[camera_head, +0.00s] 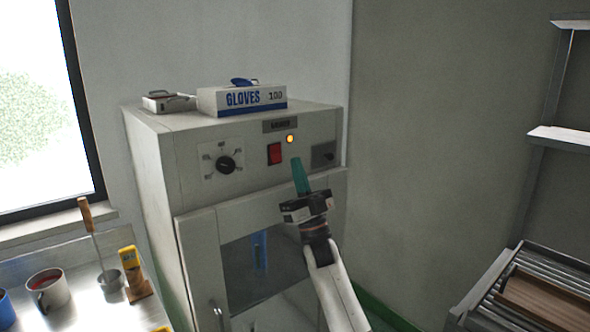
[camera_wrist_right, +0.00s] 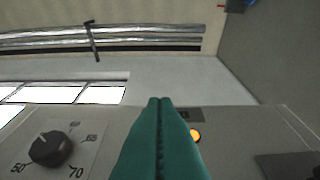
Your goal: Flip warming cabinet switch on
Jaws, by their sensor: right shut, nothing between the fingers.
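The warming cabinet (camera_head: 152,165) stands against the wall in the head view. Its front panel carries a red rocker switch (camera_head: 274,153), a round black dial (camera_head: 226,164) and a glowing orange lamp (camera_head: 290,138). My right gripper (camera_head: 297,162) points up at the panel, its teal fingers shut and empty, just right of the switch and below the lamp in the picture. I cannot tell whether they touch the panel. In the right wrist view, the shut fingers (camera_wrist_right: 160,103) cover the switch; the lamp (camera_wrist_right: 195,135) and dial (camera_wrist_right: 49,149) show beside them. My left gripper is out of view.
A glove box (camera_head: 242,99) and a small box (camera_head: 168,102) sit on top of the cabinet. The cabinet door (camera_head: 197,250) has a window. A metal bench at left holds a mug (camera_head: 48,290) and a small pot (camera_head: 111,282). A roller rack (camera_head: 535,290) stands at right.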

